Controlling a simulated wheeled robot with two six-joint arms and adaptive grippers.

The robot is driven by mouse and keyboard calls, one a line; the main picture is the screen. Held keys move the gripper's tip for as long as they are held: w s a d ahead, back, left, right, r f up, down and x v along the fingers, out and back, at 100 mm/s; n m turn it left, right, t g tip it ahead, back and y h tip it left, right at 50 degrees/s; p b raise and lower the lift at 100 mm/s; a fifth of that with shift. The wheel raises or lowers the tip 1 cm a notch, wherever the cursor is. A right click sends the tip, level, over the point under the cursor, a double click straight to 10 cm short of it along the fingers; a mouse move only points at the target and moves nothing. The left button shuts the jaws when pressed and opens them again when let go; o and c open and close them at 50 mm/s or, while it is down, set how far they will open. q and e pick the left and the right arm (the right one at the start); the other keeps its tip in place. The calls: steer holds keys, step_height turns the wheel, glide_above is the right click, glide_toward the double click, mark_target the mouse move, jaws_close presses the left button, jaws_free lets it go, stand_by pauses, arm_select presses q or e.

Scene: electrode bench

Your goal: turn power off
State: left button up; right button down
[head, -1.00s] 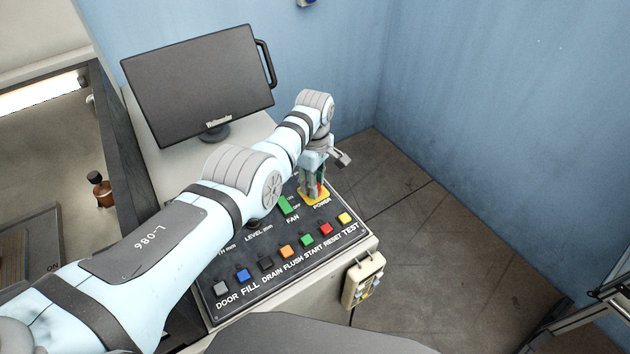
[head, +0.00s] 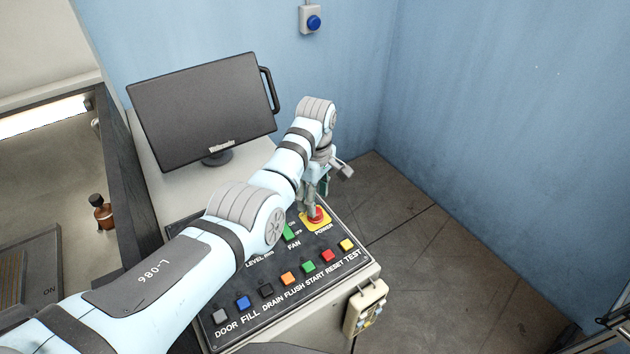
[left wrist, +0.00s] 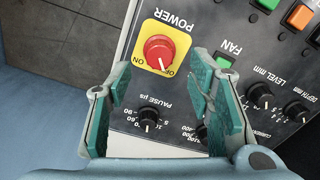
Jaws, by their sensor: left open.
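The red POWER knob (head: 316,214) sits on a yellow plate at the panel's far right corner. In the left wrist view the knob (left wrist: 160,52) appears upside down, with ON and OFF printed below it and its white mark towards the OFF side. My left gripper (head: 309,208) is just beside and above the knob in the head view. Its teal fingers (left wrist: 161,68) are open and empty in the left wrist view, spread either side of the knob and apart from it. My right gripper is not in view.
The black control panel (head: 240,297) carries a green FAN switch (head: 289,232), dials and a row of coloured buttons. A monitor (head: 203,110) stands behind it. A small box (head: 366,307) hangs on the bench side.

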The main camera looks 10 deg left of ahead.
arm_select(q)
step_height(320, 180, up, 8)
steer(key=shift+f, duration=0.2)
steer(key=shift+a, duration=0.1)
